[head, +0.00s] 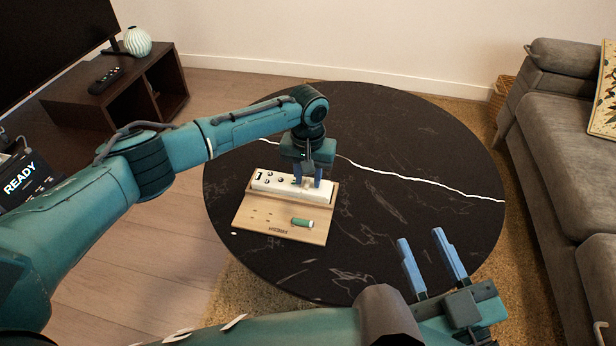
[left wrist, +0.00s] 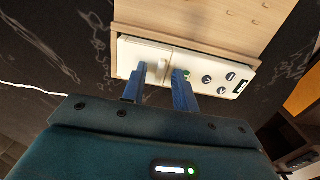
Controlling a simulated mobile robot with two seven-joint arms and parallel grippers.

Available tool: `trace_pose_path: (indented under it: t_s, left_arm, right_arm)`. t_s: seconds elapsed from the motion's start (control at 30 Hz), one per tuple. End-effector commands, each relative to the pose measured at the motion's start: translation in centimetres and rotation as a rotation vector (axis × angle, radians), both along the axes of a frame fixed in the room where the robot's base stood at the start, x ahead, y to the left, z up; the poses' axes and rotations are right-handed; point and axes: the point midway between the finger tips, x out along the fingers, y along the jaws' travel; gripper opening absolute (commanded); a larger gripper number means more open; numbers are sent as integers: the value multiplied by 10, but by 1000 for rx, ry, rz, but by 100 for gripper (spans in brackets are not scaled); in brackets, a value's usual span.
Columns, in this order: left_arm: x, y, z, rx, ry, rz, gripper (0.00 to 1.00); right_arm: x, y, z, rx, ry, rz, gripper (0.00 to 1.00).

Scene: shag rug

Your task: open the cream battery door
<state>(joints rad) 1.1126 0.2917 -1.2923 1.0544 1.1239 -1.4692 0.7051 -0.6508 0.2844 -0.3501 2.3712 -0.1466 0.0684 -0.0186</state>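A cream remote-like device (head: 272,184) lies across the wooden board (head: 250,216) on the round black table. In the left wrist view the cream battery door (left wrist: 142,52) is the plain left part of the device (left wrist: 205,77). My left gripper (head: 312,180) points down over the device's right half. In the left wrist view its blue fingers (left wrist: 160,75) stand apart at the door's inner edge, with a small cream ridge between them; I cannot tell whether they touch it. My right gripper (head: 432,250) is open and empty at the table's front right.
A green battery-like cylinder (head: 302,223) lies on the board in front of the device. The black table (head: 420,150) is otherwise mostly clear. A grey sofa (head: 560,110) stands to the right and a dark cabinet (head: 150,80) at the back left.

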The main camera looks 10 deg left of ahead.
Motion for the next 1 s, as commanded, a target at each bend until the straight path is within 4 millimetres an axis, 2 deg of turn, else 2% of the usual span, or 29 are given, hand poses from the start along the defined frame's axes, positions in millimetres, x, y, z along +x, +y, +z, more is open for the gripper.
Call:
trace_pose_path:
  t_s: [0.17, 0.5, 1.0]
  left_arm:
    - [0, 0, 0, 0, 1, -1, 28]
    - [0, 0, 0, 0, 1, -1, 0]
    - [0, 0, 1, 0, 0, -1, 0]
  right_arm:
    - [0, 0, 1, 0, 0, 0, 36]
    - [0, 0, 0, -1, 0, 0, 36]
    - [0, 0, 1, -2, 1, 1, 36]
